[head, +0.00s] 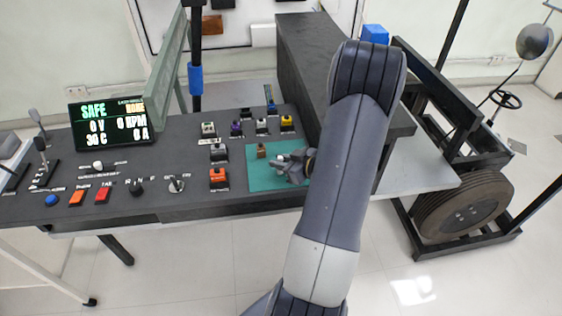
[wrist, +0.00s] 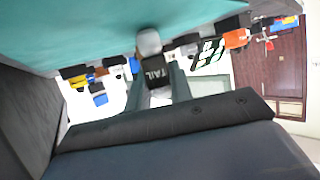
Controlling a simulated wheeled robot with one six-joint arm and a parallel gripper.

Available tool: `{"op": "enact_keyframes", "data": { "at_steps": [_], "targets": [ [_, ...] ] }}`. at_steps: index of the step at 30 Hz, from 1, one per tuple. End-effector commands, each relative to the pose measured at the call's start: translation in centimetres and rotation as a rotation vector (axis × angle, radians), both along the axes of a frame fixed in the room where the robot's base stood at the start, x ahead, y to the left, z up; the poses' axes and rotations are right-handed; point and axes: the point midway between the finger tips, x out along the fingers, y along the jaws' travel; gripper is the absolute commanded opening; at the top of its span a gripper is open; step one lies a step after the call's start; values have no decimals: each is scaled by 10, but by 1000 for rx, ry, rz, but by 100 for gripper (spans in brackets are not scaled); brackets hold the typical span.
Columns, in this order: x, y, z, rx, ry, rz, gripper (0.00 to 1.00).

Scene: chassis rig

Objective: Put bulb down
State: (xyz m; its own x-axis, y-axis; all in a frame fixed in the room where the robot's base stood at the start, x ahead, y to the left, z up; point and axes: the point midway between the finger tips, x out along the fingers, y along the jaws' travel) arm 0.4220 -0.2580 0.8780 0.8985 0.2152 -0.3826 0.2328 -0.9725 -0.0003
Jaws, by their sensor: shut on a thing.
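My gripper (head: 290,163) is low over the green mat (head: 268,181) on the dark bench, at the mat's right side. In the wrist view my gripper (wrist: 157,88) is shut on the bulb (wrist: 150,42), which has a grey rounded top and a black base marked "TAIL". The wrist view is upside down, with the mat (wrist: 80,30) across its top. The bulb's grey end points toward the mat there; I cannot tell whether it touches. In the head view the bulb is small and hard to separate from the gripper.
A small brown block (head: 262,151) stands on the mat, left of my gripper. An orange-and-black block (head: 218,178) and several coloured parts stand left and behind. A tall black box (head: 305,65) rises behind my arm. A display (head: 108,124) reads "SAFE". The mat's front is clear.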

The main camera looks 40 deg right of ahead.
Motion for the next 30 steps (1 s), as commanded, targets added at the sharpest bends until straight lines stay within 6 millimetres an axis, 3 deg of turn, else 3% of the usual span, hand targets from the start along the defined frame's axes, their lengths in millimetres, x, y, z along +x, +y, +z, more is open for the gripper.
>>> {"op": "enact_keyframes", "data": {
  "at_steps": [7, 8, 15, 25, 30],
  "targets": [
    [0, 0, -4, 1, 0, 0, 0],
    [0, 0, -4, 1, 0, 0, 22],
    [0, 0, -3, 1, 0, 0, 42],
    [0, 0, 2, 0, 0, 0, 43],
    [-20, -6, 9, 0, -1, -5, 43]
  ]
}}
